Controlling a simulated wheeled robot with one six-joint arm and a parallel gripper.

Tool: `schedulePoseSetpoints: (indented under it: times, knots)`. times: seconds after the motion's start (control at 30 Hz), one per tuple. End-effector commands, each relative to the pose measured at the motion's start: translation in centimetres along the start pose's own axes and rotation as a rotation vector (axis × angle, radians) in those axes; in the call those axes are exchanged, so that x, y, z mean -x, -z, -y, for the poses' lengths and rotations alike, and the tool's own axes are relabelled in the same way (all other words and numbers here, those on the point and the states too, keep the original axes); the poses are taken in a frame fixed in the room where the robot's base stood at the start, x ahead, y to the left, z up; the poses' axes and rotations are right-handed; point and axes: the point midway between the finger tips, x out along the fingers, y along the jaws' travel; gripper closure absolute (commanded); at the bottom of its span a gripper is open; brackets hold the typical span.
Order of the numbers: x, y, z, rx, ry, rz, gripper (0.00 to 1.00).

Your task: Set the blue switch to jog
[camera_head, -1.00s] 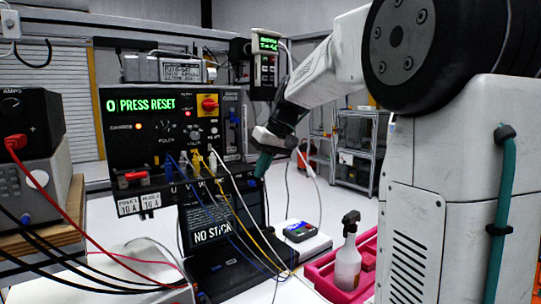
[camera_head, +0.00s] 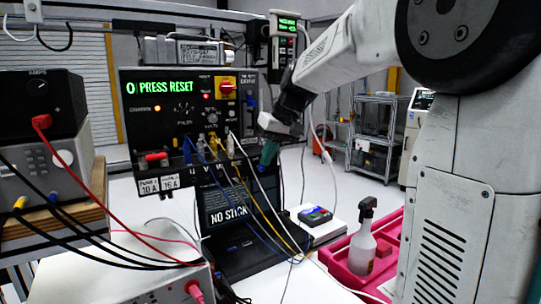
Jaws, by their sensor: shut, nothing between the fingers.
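The black control panel (camera_head: 135,112) stands left of centre, its green display reading "0 PRESS RESET". A small blue part (camera_head: 252,104) shows at the panel's right side; it may be the blue switch, but its labels and position are too small to read. A red knob on a yellow plate (camera_head: 226,88) is left of it. My gripper (camera_head: 268,155), with teal fingers, points down just right of the panel's lower right corner, below the blue part. It is shut and empty, and seems apart from the panel.
Blue, yellow and white cables run from the panel's lower front past a laptop (camera_head: 225,213) reading "NO STICK". A spray bottle (camera_head: 362,247) stands in a pink tray (camera_head: 392,222). A handheld pendant (camera_head: 284,48) hangs above my gripper. Instruments (camera_head: 40,105) stand at left.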

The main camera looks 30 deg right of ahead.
Motion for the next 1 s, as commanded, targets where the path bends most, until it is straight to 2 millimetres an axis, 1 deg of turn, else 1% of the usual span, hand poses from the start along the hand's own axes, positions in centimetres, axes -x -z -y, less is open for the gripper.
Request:
schedulePoseSetpoints:
  times: [0.17, 0.27, 0.37, 0.5, 0.7, 0.83, 1.0]
  knots:
    - [0.4, 0.2, -0.1, 0.002, 0.0, -0.001, 1.0]
    - [1.4, 0.6, -0.5, 0.006, 0.001, 0.0, 1.0]
    - [2.9, 1.2, -0.9, 0.013, 0.003, 0.001, 1.0]
    - [6.3, 1.2, -1.0, 0.014, 0.003, -0.001, 1.0]
    - [10.4, 1.2, -1.0, 0.014, 0.003, 0.001, 1.0]
    - [12.0, 1.2, -1.0, 0.014, 0.004, 0.002, 1.0]
    - [12.9, 1.2, -0.9, 0.015, 0.005, 0.003, 1.0]
